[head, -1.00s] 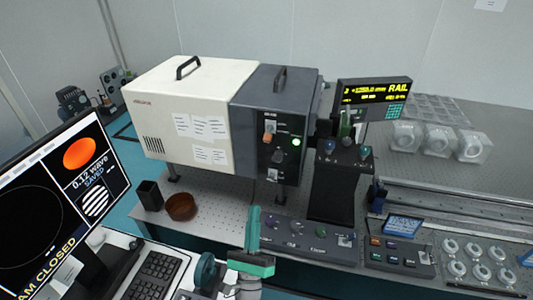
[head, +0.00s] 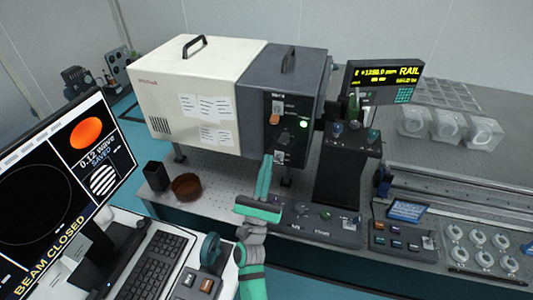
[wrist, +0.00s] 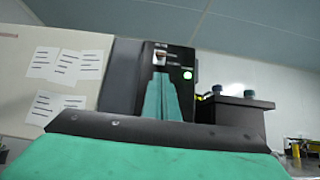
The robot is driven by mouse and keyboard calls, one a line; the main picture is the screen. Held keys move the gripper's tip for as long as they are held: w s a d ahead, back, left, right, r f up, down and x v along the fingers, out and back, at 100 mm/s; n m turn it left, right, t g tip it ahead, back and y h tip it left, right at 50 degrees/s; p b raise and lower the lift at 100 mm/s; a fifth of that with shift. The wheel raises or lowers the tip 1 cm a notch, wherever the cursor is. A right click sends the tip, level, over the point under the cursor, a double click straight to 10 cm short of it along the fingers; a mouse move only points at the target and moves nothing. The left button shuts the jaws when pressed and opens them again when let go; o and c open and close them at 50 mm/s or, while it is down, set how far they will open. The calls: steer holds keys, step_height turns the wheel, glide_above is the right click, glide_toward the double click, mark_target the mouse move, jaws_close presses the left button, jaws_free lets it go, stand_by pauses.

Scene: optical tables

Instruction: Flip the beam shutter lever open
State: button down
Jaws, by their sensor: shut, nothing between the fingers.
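The dark front panel (head: 290,102) of the laser housing carries a small orange lever (head: 274,119). A lit green lamp (head: 303,124) and a dark knob (head: 284,138) are near it. My gripper (head: 266,158) is shut and empty, its teal fingers pointing up in front of the panel, below the lever. In the wrist view the fingertips (wrist: 161,77) stand together just under the lever (wrist: 160,58), whose lower part they may hide. I cannot tell whether they touch it. The monitor (head: 60,185) reads "BEAM CLOSED".
A control strip with knobs (head: 318,222) lies to the right, beside a black stand (head: 345,170). A keyboard (head: 152,262) lies at the front left.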

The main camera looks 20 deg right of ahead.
mark_target(275, 119)
steer(key=x, duration=0.9)
